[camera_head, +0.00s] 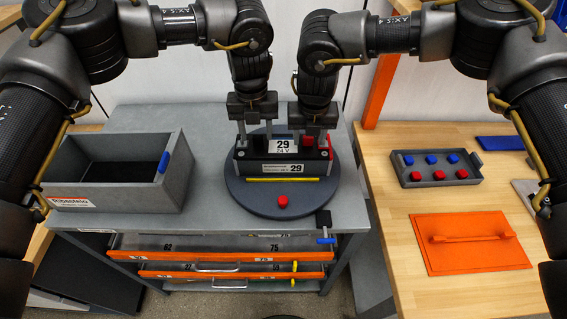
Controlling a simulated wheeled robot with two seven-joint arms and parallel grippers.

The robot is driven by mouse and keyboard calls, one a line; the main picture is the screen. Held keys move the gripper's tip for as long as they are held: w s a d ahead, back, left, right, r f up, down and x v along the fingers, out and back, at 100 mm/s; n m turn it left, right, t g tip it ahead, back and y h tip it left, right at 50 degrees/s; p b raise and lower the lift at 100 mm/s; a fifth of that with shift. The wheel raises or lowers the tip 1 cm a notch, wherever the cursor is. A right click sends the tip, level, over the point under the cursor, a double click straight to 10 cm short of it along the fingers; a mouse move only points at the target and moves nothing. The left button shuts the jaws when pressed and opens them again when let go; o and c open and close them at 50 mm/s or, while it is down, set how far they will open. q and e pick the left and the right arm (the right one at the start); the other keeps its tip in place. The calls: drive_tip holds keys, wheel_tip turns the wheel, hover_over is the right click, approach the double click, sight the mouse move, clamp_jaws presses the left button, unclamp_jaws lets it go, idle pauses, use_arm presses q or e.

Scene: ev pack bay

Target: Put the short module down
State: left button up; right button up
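The short module (258,172) is a dark box with white "29" labels on its top and front and a red cap (307,142) on top. It is over the round dark turntable (240,196); I cannot tell whether its underside touches. My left gripper (254,145) points down at the module's left end, fingers apart. My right gripper (312,148) points down at its right end, fingers apart. The fingertips meet the module's top, but whether they grip it is unclear. A yellow bar (283,180) shows along the module's front.
A loose red cap (283,201) lies on the turntable's front. An open grey bin (115,190) stands left on the grey bench (215,222). On the wooden bench right are a tray (434,180) of red and blue caps and an orange panel (470,258) with a handle.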

drive_tip(key=shift+w, duration=0.1)
use_arm(q)
drive_tip(key=shift+r, duration=0.25)
wheel_tip(320, 180, up, 11)
drive_tip(key=shift+r, duration=0.2)
use_arm(e)
wheel_tip(320, 180, up, 12)
drive_tip(key=s, duration=0.2)
idle(0.5)
idle(0.4)
